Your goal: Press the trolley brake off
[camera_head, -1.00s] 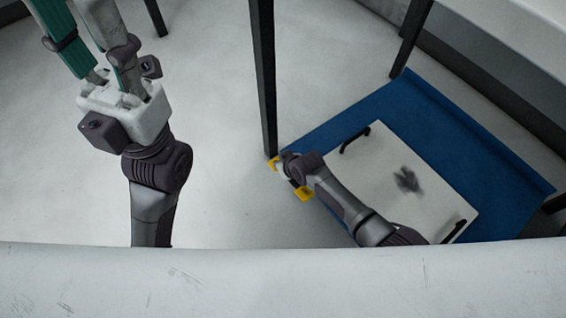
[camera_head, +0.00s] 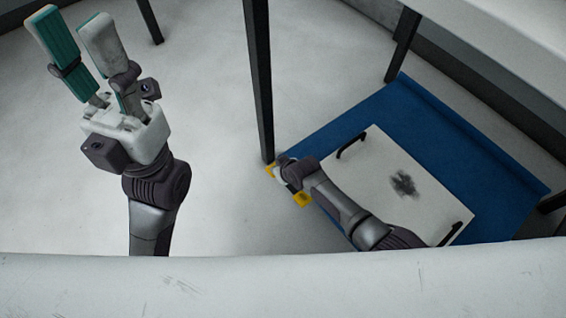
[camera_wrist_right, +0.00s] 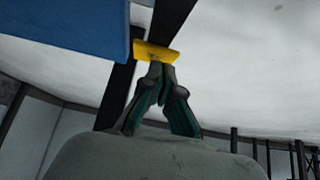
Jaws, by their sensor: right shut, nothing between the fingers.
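The yellow brake pedal (camera_head: 302,199) sits low at the near left corner of the trolley's blue lower shelf (camera_head: 440,130), by a black leg (camera_head: 258,85). My right arm's wrist hides its middle in the head view. In the right wrist view the pedal (camera_wrist_right: 155,52) lies straight beyond the fingertips of my right gripper (camera_wrist_right: 162,68). That gripper is shut and empty, its tips at the pedal's edge; I cannot tell whether they press it. My left gripper (camera_head: 71,22) is open and empty over bare floor at the upper left, away from the trolley.
A white board (camera_head: 375,165) with black handles and a dark smudge lies on the blue shelf. A white table top (camera_head: 500,35) overhangs at the upper right. Other black legs stand at the back. The floor (camera_head: 215,130) left of the trolley is clear.

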